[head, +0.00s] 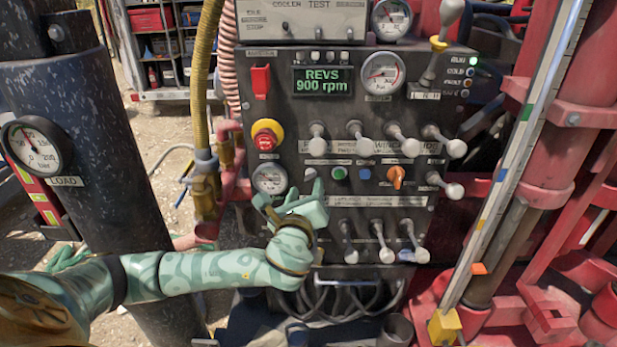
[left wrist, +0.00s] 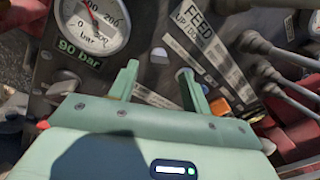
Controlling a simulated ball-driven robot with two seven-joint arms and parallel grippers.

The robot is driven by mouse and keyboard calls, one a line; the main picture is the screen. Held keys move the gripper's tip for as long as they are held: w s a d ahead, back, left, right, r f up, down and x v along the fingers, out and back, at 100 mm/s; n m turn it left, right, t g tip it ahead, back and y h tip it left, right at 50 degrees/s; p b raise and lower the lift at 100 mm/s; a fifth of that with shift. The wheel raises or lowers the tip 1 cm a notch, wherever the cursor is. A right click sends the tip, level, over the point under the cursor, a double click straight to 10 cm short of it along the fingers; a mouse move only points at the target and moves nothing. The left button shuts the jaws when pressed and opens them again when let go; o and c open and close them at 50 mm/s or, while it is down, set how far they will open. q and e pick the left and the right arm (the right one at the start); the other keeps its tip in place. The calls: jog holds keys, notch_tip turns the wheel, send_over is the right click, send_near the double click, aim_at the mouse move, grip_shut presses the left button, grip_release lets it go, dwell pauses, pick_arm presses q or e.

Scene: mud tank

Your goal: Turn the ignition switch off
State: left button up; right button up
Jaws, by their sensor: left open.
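My left gripper (head: 289,196) is open and empty, close in front of the lower left of the control panel (head: 440,105). Its fingers also show spread in the left wrist view (left wrist: 157,80). A grey rotary knob (left wrist: 62,83) sits below the pressure gauge (left wrist: 95,25), left of the fingers; I cannot read its label, so I cannot tell whether it is the ignition switch. The gripper hides that part of the panel in the head view. A red switch (head: 260,81) sits at the panel's upper left. The display (head: 323,81) reads 900 rpm. My right gripper is not in view.
A red emergency button (head: 267,135) is above the gripper. Several levers with pale knobs stick out at the right, such as this one (head: 403,142). An orange knob (head: 396,176) is right of the blue button (head: 365,173). Hoses (head: 205,150) hang at the panel's left edge.

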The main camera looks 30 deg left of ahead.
aim_at(309, 180)
pick_arm(q)
jog(key=shift+x, duration=1.95)
jog(key=c, duration=1)
